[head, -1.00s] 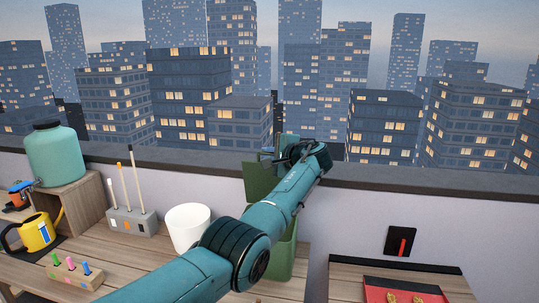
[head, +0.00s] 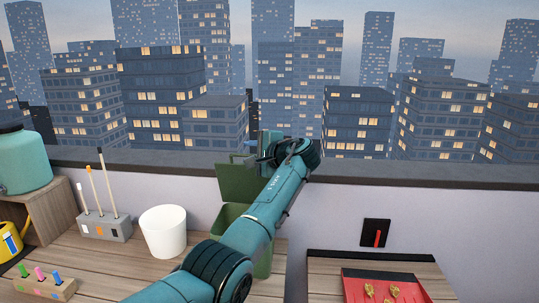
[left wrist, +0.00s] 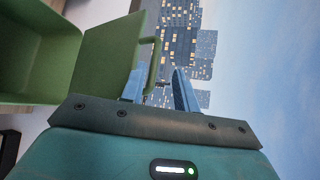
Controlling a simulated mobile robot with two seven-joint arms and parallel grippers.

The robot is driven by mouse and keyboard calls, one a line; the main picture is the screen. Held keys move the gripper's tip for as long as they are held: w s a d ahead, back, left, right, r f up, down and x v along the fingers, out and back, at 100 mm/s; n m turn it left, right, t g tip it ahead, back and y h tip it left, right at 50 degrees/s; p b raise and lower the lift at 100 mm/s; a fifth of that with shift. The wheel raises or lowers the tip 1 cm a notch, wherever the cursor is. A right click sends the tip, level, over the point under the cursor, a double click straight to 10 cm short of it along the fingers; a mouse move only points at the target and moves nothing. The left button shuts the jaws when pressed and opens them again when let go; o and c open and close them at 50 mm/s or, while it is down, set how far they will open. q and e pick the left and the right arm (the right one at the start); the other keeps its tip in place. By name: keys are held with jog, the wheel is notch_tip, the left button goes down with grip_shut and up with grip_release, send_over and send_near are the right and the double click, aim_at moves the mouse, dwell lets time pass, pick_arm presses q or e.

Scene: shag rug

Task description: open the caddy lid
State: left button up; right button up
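The green caddy (head: 232,214) stands on the wooden counter by the wall, partly hidden behind my left arm. Its green lid (head: 236,184) is raised and stands up at the back. In the left wrist view the open caddy body (left wrist: 38,50) is at the left, with the lid (left wrist: 103,62) beside it. The lid's loop handle (left wrist: 154,64) reaches to between the fingers of my left gripper (left wrist: 160,88). The blue fingers are apart, with a gap beside the handle. In the head view the left gripper (head: 262,141) is at the lid's top, partly hidden by my wrist. My right gripper is not in view.
A white bin (head: 163,232) stands left of the caddy, near a grey holder (head: 104,226) with sticks. A teal jar (head: 22,163) sits on a wooden box at the far left. A red tray (head: 385,288) lies at the lower right.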

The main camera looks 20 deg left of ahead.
pick_arm(q)
jog(key=b+v, duration=0.1)
jog(key=v, duration=0.8)
